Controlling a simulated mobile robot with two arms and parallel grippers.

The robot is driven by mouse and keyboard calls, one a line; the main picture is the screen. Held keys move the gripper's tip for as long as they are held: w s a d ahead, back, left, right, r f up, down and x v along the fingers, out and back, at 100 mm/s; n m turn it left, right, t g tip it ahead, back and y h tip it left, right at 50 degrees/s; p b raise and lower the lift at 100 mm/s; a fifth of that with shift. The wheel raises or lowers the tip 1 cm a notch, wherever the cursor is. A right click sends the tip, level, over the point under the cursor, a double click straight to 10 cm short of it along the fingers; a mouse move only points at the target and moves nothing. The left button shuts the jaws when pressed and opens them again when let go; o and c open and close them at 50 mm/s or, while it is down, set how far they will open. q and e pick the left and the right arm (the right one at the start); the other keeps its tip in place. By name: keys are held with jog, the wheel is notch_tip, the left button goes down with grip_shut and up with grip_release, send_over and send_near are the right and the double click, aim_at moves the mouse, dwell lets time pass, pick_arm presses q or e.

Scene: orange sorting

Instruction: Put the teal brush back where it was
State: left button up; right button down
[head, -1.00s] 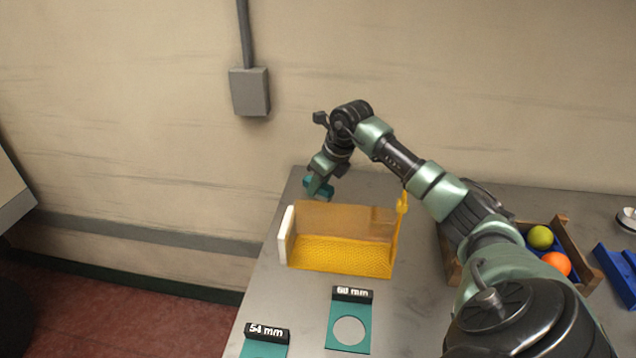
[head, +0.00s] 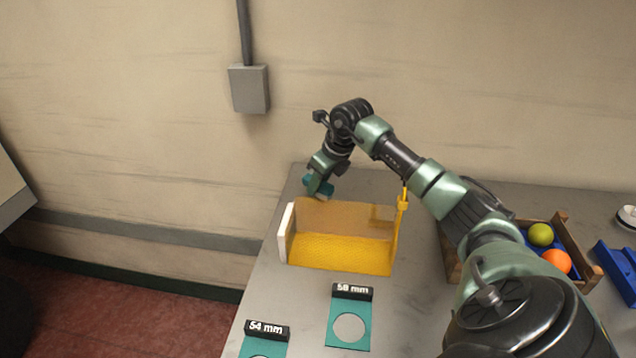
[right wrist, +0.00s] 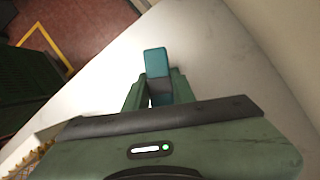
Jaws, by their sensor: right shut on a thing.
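The teal brush (head: 318,185) is at the far left corner of the grey table (head: 400,318), just behind the yellow bin. In the right wrist view the brush (right wrist: 156,62) stands out between the fingers of my right gripper (right wrist: 158,95). My right gripper (head: 322,180) is shut on it and points down. Whether the brush touches the table cannot be told. My left gripper is not in view.
A yellow bin (head: 340,255) with a white end wall stands below the gripper. Teal gauge plates (head: 335,338) lie in front. A wooden crate (head: 566,238) holds a green and an orange ball at right.

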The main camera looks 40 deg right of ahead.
jog(key=shift+f, duration=0.45)
jog(key=c, duration=0.7)
grip_release()
jog(key=shift+r, duration=0.1)
jog(key=shift+r+p, duration=2.65)
jog(key=shift+r, duration=1.3)
jog(key=shift+f, duration=0.1)
